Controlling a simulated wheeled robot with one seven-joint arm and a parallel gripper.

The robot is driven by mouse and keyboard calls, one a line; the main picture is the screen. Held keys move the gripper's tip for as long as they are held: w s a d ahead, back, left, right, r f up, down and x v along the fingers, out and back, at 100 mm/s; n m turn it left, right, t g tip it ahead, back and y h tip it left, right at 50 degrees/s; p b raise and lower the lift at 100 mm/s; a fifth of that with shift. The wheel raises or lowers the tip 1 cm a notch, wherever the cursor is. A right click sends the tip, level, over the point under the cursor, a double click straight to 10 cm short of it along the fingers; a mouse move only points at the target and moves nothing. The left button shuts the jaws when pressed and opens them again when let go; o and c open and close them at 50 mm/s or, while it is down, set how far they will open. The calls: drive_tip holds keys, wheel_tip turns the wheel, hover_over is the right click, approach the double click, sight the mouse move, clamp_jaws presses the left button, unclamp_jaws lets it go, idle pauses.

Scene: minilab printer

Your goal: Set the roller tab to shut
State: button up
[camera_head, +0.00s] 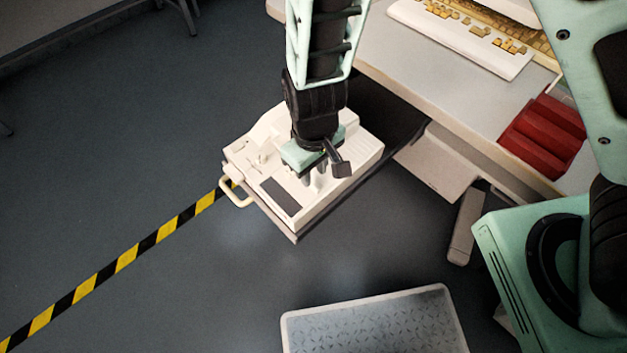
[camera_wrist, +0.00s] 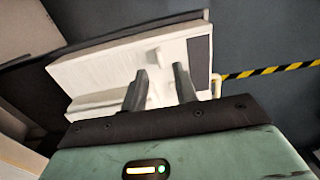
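The white printer unit (camera_head: 350,158) sits beside the desk, with a dark panel (camera_head: 281,196) on its top. It also shows in the wrist view (camera_wrist: 95,72). A small white raised part (camera_wrist: 152,57), perhaps the roller tab, stands on its top just beyond my fingertips; I cannot tell its setting. Another small raised piece (camera_head: 262,160) shows on the unit's left part in the head view. My gripper (camera_wrist: 161,80) points down over the unit, fingers apart, with nothing clearly held between them. In the head view my gripper (camera_head: 318,175) hides part of the unit's top.
A cream handle (camera_head: 236,193) sticks out of the unit's front left edge. Floor to the left is clear, with a striped tape (camera_head: 110,270).

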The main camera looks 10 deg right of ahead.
sight(314, 185)
drive_tip(key=shift+f+b, duration=0.4)
drive_tip(key=shift+f, duration=1.85)
clamp_jaws()
drive_tip(key=shift+s+a+r+p, duration=0.2)
drive_tip(key=shift+s+a+p, duration=0.25)
drive_tip(key=shift+a+p, duration=0.3)
drive_tip(key=shift+s+a+f, duration=0.1)
drive_tip(key=shift+f, duration=0.05)
unclamp_jaws()
wheel_tip(314, 185, up, 17)
drive_tip(key=p, duration=0.4)
drive_tip(key=shift+r, duration=0.2)
